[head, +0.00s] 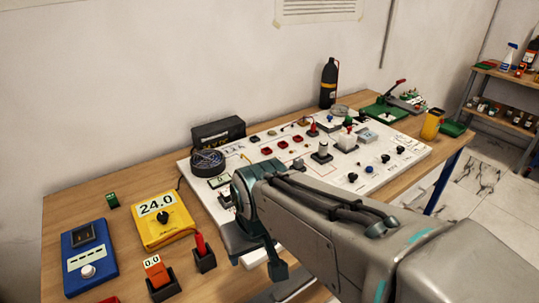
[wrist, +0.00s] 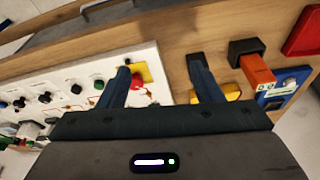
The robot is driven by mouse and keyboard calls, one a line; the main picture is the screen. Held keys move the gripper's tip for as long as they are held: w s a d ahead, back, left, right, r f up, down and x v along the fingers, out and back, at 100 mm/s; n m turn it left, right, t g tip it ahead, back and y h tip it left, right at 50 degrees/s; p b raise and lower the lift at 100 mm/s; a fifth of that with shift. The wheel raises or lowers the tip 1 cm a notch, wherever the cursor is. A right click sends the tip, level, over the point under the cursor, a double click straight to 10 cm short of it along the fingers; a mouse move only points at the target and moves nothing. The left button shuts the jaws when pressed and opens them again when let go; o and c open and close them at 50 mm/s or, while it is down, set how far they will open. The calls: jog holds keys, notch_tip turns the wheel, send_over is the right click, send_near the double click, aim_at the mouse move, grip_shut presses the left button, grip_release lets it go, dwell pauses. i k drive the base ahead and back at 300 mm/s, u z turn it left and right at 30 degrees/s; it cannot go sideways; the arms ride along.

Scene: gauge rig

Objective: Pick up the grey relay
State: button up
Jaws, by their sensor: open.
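A small light-grey box (head: 367,136) stands on the white panel board (head: 408,156), toward its right part in the head view. It may be the grey relay, but it is too small to be sure. A paler block (head: 346,141) on a dark base stands just left of it. My gripper shows in the wrist view (wrist: 160,66) with its two dark fingers apart and nothing between them. It is over the board's edge, beside a red knob and yellow patch (wrist: 139,78). In the head view my arm covers part of the board and most of the gripper.
A yellow 24.0 meter (head: 162,220), a blue device (head: 88,257), an orange meter (head: 157,271) in a black holder and a red item in another (head: 203,250) stand at the left. A black bottle (head: 329,83) stands at the back. Bare wood (head: 75,210) shows at the left.

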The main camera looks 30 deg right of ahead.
aim_at(298, 163)
jog(key=u, duration=2.4)
jog(key=k, duration=1.3)
jog(key=z, duration=1.65)
